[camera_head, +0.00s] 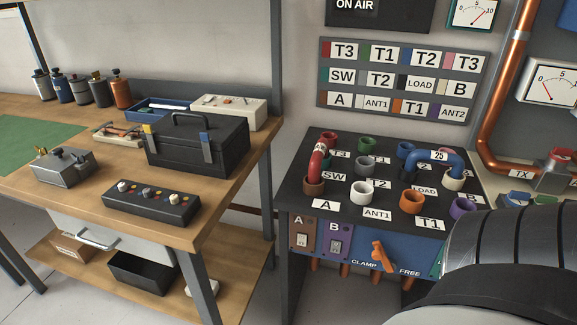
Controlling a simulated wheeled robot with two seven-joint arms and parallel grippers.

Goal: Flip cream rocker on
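Two pale rocker switches show on the front of the dark rack. One rocker (301,240) sits on a brown plate marked A, the other rocker (334,246) on a purple plate marked B. I cannot make out a plate or rocker that is clearly cream, and both are too small to tell on from off. A green plate edge (437,263) shows farther right, with the rest hidden behind a dark ribbed arm part of mine at the lower right. Neither gripper is in view.
An orange CLAMP/FREE lever (381,255) sticks out of the rack's blue front. Coloured sockets with a red plug (318,161) and a blue link (433,158) stand on the rack top (338,199). A wooden bench (212,213) with a black toolbox (196,144) is left.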

